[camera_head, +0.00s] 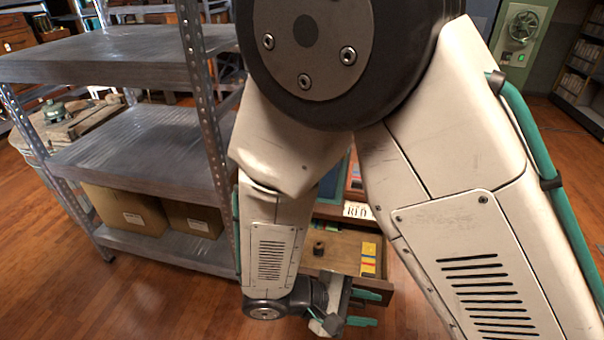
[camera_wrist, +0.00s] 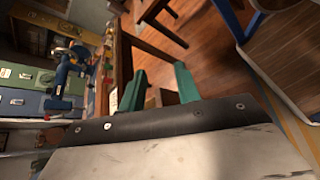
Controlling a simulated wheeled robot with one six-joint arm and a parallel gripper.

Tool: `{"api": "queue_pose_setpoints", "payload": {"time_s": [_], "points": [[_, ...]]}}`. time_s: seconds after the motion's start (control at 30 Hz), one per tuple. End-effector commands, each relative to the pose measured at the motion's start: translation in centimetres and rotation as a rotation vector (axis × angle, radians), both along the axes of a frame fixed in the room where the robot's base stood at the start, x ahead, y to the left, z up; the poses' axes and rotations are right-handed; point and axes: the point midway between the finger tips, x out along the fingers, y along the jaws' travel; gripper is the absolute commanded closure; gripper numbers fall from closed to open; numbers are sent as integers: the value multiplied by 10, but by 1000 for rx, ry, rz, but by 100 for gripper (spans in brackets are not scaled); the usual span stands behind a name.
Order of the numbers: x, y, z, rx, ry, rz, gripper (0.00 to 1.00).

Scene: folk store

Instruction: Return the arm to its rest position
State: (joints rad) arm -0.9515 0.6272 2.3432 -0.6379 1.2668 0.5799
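My arm fills the middle and right of the head view, folded with one link hanging down and another running to the lower right. My gripper (camera_head: 372,309) is low, at the end of the hanging link, in front of an open wooden drawer (camera_head: 338,242). Its two green fingers are spread apart. In the wrist view the fingers (camera_wrist: 160,72) are also apart, with no held object visible between them.
A metal shelf (camera_head: 130,150) stands close on the left, with cardboard boxes (camera_head: 125,209) on its lower level. The drawer holds a yellow item (camera_head: 369,250) and a small dark cylinder (camera_head: 319,248). Open wooden floor (camera_head: 60,290) shows at lower left.

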Motion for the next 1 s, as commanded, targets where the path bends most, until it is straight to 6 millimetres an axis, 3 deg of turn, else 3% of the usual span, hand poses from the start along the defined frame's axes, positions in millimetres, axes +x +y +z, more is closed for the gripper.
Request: {"api": "queue_pose_setpoints", "payload": {"time_s": [0.1, 0.53, 0.77, 1.0], "points": [[-1, -13, 36, 119, 46, -129, 68], [-18, -56, 138, 606, 57, -460, 68], [-31, -80, 185, 863, -76, -581, 68], [-47, -108, 229, 1063, -326, -703, 68]]}}
